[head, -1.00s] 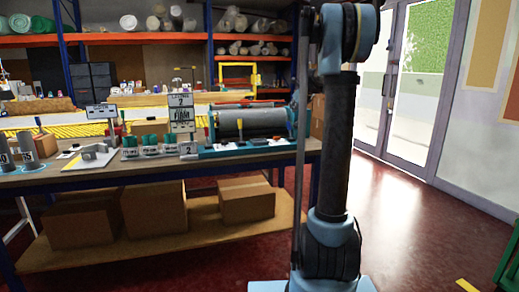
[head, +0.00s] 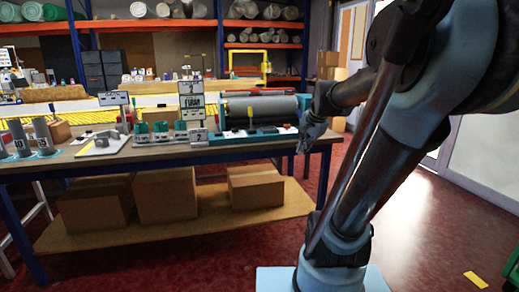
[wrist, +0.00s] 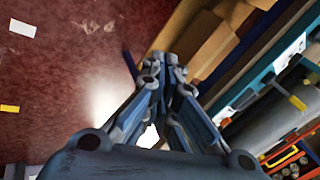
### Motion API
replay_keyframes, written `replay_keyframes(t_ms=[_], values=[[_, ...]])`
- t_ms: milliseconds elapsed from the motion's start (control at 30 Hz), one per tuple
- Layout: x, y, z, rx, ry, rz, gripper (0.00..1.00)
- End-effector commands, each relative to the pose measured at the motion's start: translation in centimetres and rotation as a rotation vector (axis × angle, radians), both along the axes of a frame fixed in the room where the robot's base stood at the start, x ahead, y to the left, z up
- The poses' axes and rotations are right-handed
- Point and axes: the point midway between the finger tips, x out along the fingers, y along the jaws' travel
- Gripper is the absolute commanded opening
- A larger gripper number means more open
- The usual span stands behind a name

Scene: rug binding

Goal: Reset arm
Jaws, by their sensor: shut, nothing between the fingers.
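My gripper shows in the head view (head: 303,142) just off the right end of the workbench (head: 120,160), at about tabletop height. In the wrist view my gripper (wrist: 168,62) is shut, its fingers together with nothing between them. Below and beyond it are the dark red floor and the side of the bench. My arm is bent over at the right of the head view, its upper links large and near the camera.
A dark roller (head: 258,106) in a teal stand sits on the bench's right end, close to my gripper. Cardboard boxes (head: 166,195) stand on the lower shelf. Grey cylinders (head: 20,138) stand at the left. The red floor (head: 430,225) at the right is open.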

Motion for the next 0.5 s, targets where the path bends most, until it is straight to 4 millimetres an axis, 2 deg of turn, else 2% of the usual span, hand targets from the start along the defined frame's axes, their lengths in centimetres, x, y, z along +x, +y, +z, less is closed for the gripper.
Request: replay_keyframes(t_ms=[33,200,400,500], values=[[-2.0,0.1,-1.2,-0.038,0.009,0.063,0.00],[-8.0,-0.3,-5.0,-0.181,0.045,0.300,0.00],[-14.5,-1.0,-9.9,-0.328,0.095,0.582,0.00],[-17.1,-1.5,-12.0,-0.383,0.119,0.704,0.00]])
